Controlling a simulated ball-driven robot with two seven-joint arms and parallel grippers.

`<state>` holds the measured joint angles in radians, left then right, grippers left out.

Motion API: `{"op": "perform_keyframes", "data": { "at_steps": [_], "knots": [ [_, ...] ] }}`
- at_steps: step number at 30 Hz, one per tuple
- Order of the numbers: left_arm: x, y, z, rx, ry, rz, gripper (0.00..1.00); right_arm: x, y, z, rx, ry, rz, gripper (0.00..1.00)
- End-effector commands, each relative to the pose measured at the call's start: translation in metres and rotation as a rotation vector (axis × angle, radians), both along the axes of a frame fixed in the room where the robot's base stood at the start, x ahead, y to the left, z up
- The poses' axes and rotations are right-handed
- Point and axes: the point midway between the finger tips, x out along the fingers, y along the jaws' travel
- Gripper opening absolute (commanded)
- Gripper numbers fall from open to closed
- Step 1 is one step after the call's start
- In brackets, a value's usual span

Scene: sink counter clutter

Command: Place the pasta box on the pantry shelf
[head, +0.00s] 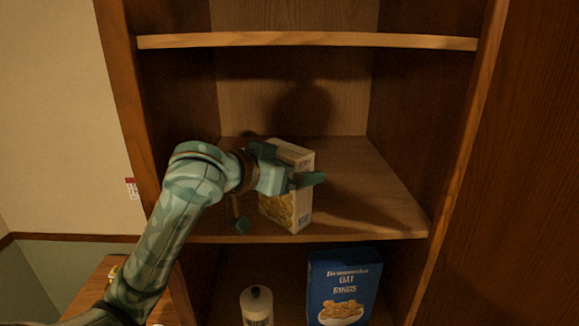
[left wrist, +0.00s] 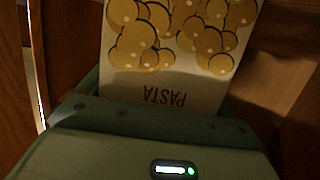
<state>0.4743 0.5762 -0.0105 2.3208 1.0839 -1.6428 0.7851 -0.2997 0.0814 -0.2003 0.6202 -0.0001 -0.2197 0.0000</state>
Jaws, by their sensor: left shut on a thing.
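The pasta box (head: 299,218) is a pale carton with yellow pasta pictures. It is at the middle shelf (head: 375,205) of the wooden cabinet, tilted a little; I cannot tell whether its base touches the board. My left gripper (head: 296,182) is shut on the box near its upper part and hides some of it. In the left wrist view the box (left wrist: 180,85) shows the word PASTA upside down, close against my gripper (left wrist: 160,105). My right gripper is in neither view.
An upper shelf (head: 310,41) spans above my arm. Below stand a blue oat rings box (head: 343,285) and a white bottle with a dark cap (head: 257,305). Cabinet side walls are at left and right (head: 440,110). The middle shelf's right part is clear.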

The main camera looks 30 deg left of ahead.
Motion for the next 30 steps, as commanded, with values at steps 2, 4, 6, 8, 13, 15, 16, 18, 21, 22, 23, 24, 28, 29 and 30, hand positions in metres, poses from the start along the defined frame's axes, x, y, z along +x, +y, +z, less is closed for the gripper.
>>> {"op": "perform_keyframes", "data": {
  "at_steps": [2,4,6,8,13,15,16,18,21,22,23,24,28,29,30],
  "knots": [
    [0.0,0.0,0.001,-0.001,-0.003,0.0,0.52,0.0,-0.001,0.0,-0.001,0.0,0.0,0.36],
    [0.0,0.0,0.001,0.0,-0.002,0.0,0.52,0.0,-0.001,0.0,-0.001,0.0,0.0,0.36],
    [0.0,0.0,-0.001,0.0,-0.001,0.0,0.52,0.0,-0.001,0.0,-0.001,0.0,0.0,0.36],
    [0.0,0.0,-0.003,0.0,0.001,0.0,0.96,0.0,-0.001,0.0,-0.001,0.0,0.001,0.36],
    [0.0,0.0,-0.002,0.0,0.001,0.0,1.0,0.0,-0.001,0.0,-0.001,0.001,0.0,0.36],
    [0.0,0.0,-0.002,0.0,0.0,0.0,1.0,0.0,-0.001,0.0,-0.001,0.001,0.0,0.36],
    [0.0,0.0,-0.001,0.0,0.0,0.0,1.0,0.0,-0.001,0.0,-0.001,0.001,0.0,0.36],
    [-0.002,0.001,0.002,0.0,-0.001,0.0,1.0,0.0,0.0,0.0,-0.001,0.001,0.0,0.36],
    [-0.015,0.004,0.005,0.003,-0.002,0.001,1.0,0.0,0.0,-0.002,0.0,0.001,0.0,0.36],
    [-0.021,0.006,0.007,0.008,-0.002,0.002,1.0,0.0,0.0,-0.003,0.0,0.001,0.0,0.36],
    [-0.028,0.007,0.009,0.008,-0.002,0.002,1.0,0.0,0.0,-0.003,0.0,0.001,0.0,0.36],
    [-0.037,0.01,0.012,0.007,-0.003,0.002,1.0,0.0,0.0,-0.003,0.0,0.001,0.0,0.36],
    [-0.055,0.013,0.011,0.007,-0.01,-0.002,1.0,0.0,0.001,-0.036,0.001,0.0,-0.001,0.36],
    [-0.059,0.014,0.012,0.007,-0.01,-0.002,1.0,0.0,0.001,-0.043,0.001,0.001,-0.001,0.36],
    [-0.064,0.016,0.013,0.008,-0.009,0.001,1.0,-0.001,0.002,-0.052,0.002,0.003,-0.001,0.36]
  ]
}}
